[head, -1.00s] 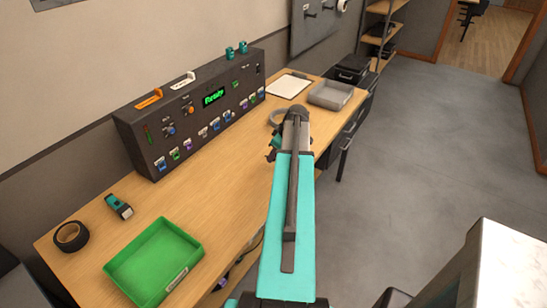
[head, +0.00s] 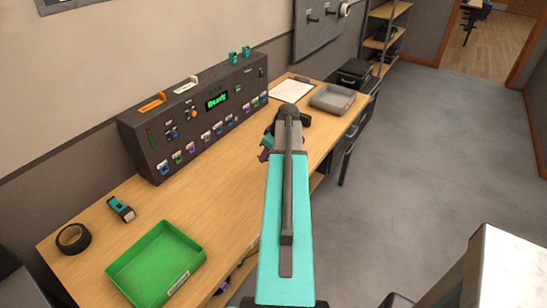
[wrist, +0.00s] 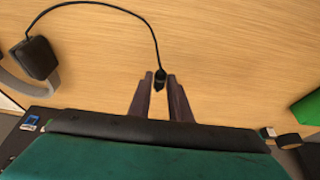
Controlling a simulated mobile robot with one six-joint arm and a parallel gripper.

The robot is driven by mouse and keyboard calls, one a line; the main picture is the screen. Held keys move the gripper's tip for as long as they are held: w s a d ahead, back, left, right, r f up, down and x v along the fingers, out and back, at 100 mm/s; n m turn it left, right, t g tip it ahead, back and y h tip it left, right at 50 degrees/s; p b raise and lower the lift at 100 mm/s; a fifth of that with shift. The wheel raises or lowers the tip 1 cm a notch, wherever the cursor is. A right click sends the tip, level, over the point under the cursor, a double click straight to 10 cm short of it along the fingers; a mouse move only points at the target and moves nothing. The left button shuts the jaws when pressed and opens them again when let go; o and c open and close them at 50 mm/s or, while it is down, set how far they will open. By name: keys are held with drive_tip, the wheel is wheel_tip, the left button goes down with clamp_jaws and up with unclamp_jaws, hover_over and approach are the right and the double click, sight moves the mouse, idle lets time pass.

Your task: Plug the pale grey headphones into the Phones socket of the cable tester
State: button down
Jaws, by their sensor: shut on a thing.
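The cable tester (head: 200,115) is a long dark box at the back of the table against the wall, with a green "Ready" display and a row of coloured sockets. Its labels are too small to read, so I cannot tell which socket is Phones. My gripper (wrist: 161,76) is shut on a small black plug (wrist: 159,82), held above the wood. A thin black cable runs from it to the headphones (wrist: 40,57), whose dark ear cup and grey band lie at the left in the wrist view. In the head view my gripper (head: 266,151) is partly hidden by my arm.
A green tray (head: 190,238), a teal-and-black gadget (head: 121,209) and a dark tape roll (head: 73,239) lie at the near left. A clipboard (head: 292,89) and grey tray (head: 332,98) are at the far end. The wood before the tester is mostly clear.

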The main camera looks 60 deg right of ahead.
drive_tip(key=w+a+r+b, duration=0.1)
drive_tip(key=w+a+r, duration=0.3)
drive_tip(key=w+a, duration=0.7)
drive_tip(key=w+a+r+b, duration=0.1)
drive_tip(key=w+a+r, duration=0.3)
drive_tip(key=w+a, duration=0.7)
drive_tip(key=a+r+b, duration=0.1)
drive_tip(key=a+r, duration=0.3)
drive_tip(key=a, duration=1.3)
drive_tip(key=a+r+b, duration=0.1)
drive_tip(key=a+r, duration=0.3)
drive_tip(key=a, duration=1.3)
drive_tip(key=shift+w+r+b, duration=0.2)
drive_tip(key=shift+w+b, duration=0.05)
drive_tip(key=shift+b, duration=0.05)
drive_tip(key=shift+a, duration=0.1)
